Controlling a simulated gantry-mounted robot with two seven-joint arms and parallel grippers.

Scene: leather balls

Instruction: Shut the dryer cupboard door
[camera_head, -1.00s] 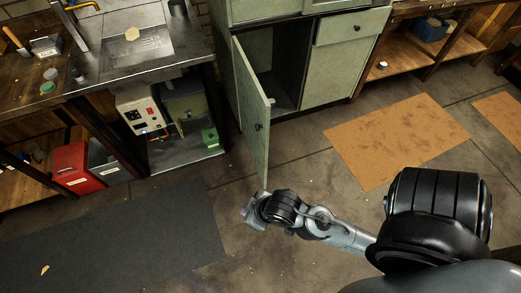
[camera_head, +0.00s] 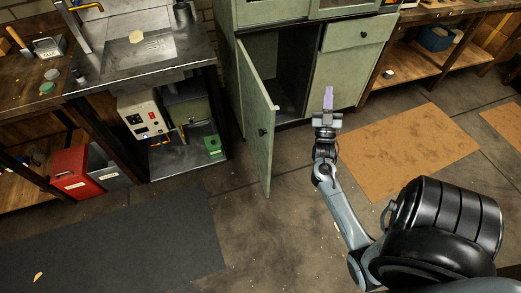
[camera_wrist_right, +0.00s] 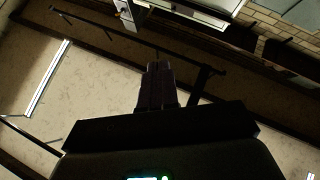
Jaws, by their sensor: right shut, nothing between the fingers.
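The dryer cupboard (camera_head: 343,78) is pale green and stands at the back centre in the head view. Its door (camera_head: 257,125) is hinged at the left and swung wide open toward me, with a small dark knob (camera_head: 263,132) on it. The dark opening (camera_head: 290,68) shows to the right of the door. My right gripper (camera_head: 328,98) is shut and empty, pointing at the cupboard front, to the right of the open door and apart from it. Its dark fingers (camera_wrist_right: 158,85) show in the right wrist view. My left gripper is not in view.
A metal sink bench (camera_head: 140,50) stands left of the door, with a white control box (camera_head: 143,117), a green box (camera_head: 212,145) and a red bin (camera_head: 75,172) beneath. An orange mat (camera_head: 410,150) lies to the right. Floor before the cupboard is clear.

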